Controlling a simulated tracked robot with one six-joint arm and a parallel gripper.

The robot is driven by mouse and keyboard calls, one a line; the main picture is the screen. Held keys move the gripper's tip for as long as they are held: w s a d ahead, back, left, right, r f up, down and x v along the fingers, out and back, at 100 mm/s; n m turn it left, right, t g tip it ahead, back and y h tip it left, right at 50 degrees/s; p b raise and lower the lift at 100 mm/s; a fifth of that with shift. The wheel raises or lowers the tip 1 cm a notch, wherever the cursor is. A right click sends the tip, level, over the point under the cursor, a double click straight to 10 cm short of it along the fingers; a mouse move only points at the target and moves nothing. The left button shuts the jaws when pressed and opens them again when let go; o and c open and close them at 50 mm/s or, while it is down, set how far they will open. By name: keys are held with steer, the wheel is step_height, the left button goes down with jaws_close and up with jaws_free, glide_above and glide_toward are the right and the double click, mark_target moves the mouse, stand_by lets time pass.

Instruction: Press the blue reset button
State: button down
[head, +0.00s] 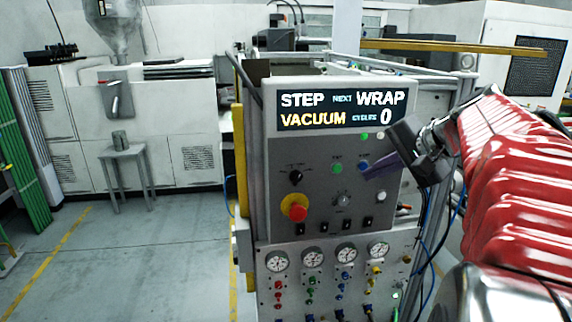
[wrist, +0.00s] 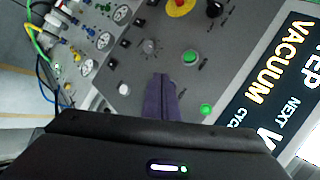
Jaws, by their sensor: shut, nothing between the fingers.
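The blue reset button (head: 363,166) shows in the head view on the grey control panel (head: 320,215), right of a green button (head: 337,168). My gripper (head: 368,174) has purple fingers, shut and empty, with the tips close to the blue button's lower right. Whether they touch it cannot be told. In the wrist view the shut fingers (wrist: 160,78) point at the panel, and the blue button does not show; the fingers appear to cover its spot. The display (head: 340,108) reads STEP, NEXT WRAP, VACUUM, CYCLES 0.
A red emergency stop (head: 295,207) on a yellow base, a selector knob (head: 341,198) and a white button (head: 380,196) are nearby. Gauges (head: 312,256) and hoses are below.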

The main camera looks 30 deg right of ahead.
steer(key=shift+w+d, duration=0.25)
steer(key=shift+w, duration=0.45)
stand_by(1.1)
steer(key=shift+s, duration=0.15)
steer(key=shift+s+a, duration=0.25)
steer(key=shift+s, duration=0.4)
steer(key=shift+s, duration=0.1)
steer(key=s, duration=0.2)
steer(key=s+a, duration=0.1)
steer(key=s, duration=0.1)
steer(key=shift+s+a, duration=0.2)
steer(key=shift+s, duration=0.1)
stand_by(0.4)
stand_by(0.5)
